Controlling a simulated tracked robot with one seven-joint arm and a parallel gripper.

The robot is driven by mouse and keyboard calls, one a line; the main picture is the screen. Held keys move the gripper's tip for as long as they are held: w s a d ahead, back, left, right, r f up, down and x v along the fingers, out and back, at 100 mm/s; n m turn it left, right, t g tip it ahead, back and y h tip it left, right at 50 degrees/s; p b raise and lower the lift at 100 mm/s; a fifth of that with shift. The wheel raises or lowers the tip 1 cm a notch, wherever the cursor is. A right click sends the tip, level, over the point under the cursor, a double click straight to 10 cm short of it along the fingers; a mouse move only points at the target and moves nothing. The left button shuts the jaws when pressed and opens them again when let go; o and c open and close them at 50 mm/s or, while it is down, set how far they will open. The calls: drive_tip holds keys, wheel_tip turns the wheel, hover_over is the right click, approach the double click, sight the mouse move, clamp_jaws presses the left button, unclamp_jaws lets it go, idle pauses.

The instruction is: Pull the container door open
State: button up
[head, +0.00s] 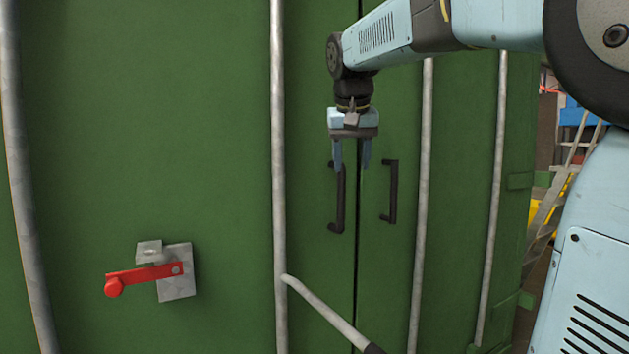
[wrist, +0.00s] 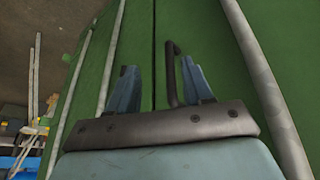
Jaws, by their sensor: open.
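The green container door (head: 190,100) fills most of the head view, with a dark vertical seam between its two leaves. Two black handles flank the seam: a left handle (head: 340,203) and a right handle (head: 392,192). The leaves look shut at the seam. My gripper (head: 352,167) points down, open, in front of the top of the left handle, its fingers blue. In the wrist view, a black handle (wrist: 171,75) shows between the open fingers, nearer the finger on the right; I cannot tell whether they touch. Nothing is held.
A red lever (head: 145,277) on a grey latch plate (head: 178,287) sits on the door at lower left. Grey vertical rods (head: 278,150) run along the leaves. A slanted grey bar (head: 322,309) with a dark end crosses near the seam. Ladder-like clutter (head: 560,195) stands beyond the container at right.

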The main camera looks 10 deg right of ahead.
drive_tip(key=w+d+r+m, duration=0.1)
drive_tip(key=w+r, duration=0.5)
drive_tip(key=w, duration=0.4)
drive_tip(key=x, duration=1.3)
drive_tip(key=shift+f, duration=0.4)
drive_tip(key=shift+c, duration=0.3)
clamp_jaws()
